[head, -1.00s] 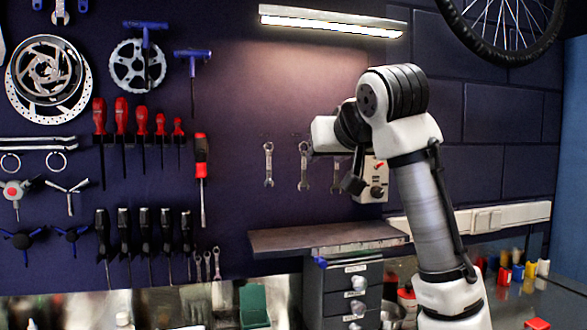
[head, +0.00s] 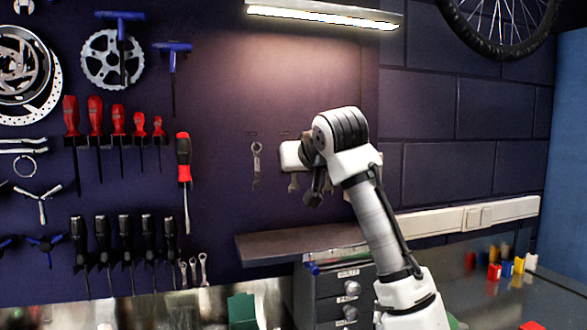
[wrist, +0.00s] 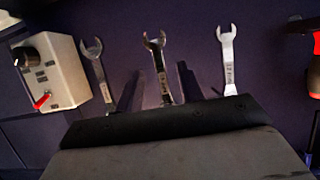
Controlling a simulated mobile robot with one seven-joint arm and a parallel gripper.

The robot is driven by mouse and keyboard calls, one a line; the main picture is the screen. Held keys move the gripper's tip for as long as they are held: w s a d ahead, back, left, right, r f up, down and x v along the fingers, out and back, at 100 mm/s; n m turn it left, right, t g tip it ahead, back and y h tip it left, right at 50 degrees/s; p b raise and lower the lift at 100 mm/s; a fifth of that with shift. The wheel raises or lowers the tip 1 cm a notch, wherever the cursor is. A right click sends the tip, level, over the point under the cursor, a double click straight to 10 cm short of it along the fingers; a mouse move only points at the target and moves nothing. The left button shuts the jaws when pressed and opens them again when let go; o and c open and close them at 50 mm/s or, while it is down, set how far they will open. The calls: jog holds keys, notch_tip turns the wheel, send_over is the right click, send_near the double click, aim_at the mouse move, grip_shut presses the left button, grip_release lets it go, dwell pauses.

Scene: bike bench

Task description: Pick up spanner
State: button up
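Three metal spanners hang in a row on the dark wall. The left spanner (head: 256,165) is in plain view from the head; it is the right spanner (wrist: 228,58) in the wrist view. The middle spanner (wrist: 159,66) stands between my gripper's two dark fingers in the wrist view, with gaps to both sides. The third spanner (wrist: 98,66) is left of them. My gripper (wrist: 157,80) is open and faces the wall. From the head, my wrist covers most of the middle and third spanners. Whether the fingers reach the spanner's depth is unclear.
A pale switch box (wrist: 52,74) with a red lever is on the wall beside the third spanner. A red screwdriver (head: 184,165) hangs to the left in the head view. A shelf (head: 300,242) above a drawer unit (head: 340,290) juts out below the spanners.

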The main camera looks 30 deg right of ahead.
jog(key=x, duration=0.2)
jog(key=p+x, duration=0.1)
jog(key=x, duration=0.1)
jog(key=shift+w+a+f+p, duration=0.1)
jog(key=shift+w+f+p, duration=0.1)
jog(key=shift+f+p, duration=0.1)
grip_shut()
